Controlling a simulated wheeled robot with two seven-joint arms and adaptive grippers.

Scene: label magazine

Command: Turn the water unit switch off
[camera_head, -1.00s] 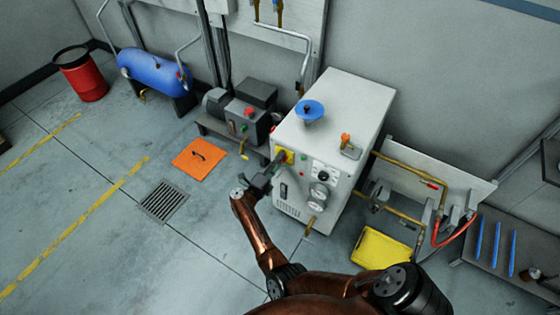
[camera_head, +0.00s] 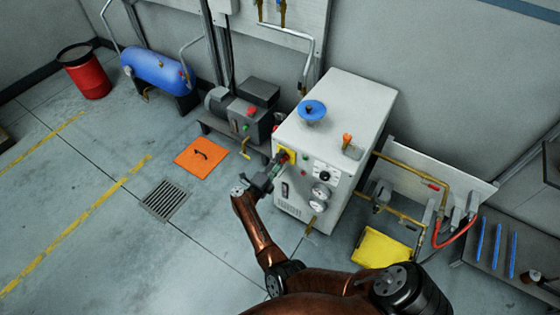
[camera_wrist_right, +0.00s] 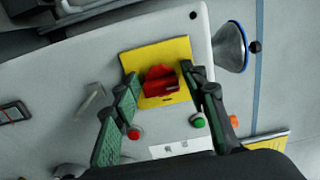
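The switch is a red rotary handle (camera_wrist_right: 160,82) on a square yellow plate (camera_wrist_right: 180,54), fixed to the front of a white cabinet (camera_head: 345,100). In the head view the yellow plate (camera_head: 290,157) sits at the cabinet's upper left front. My right gripper (camera_wrist_right: 170,88) is open, with one green-padded finger on each side of the red handle. Gaps show between the fingers and the handle, so no grip is visible. In the head view my right gripper (camera_head: 275,166) is right at the plate and partly covers it. My left gripper is not in view.
A red button (camera_wrist_right: 134,134) and a green button (camera_wrist_right: 198,122) sit close to the fingers. A blue funnel-like wheel (camera_head: 312,110) stands on the cabinet top. A motor unit (camera_head: 240,112) is left of the cabinet, and pipes run on its right. The floor in front is mostly clear.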

